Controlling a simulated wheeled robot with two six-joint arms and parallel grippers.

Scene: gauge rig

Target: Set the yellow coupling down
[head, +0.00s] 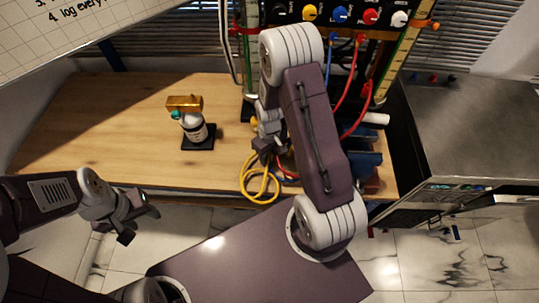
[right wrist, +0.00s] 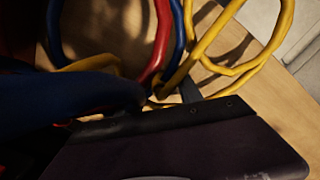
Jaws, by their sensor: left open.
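A yellow hose (head: 260,184) hangs in loops at the table's front edge, below my right gripper (head: 264,147). The yellow hose (right wrist: 275,48) also curves through the upper right of the right wrist view and runs down to a dark finger of my right gripper. I cannot make out the yellow coupling itself, nor whether the right jaws are shut on it; the arm and dark parts hide the spot. My left gripper (head: 140,226) is open and empty, in front of the table at the left.
A white bottle-like device (head: 194,127) with a brass-coloured top stands on a black base. The wooden table (head: 90,120) is clear at left.

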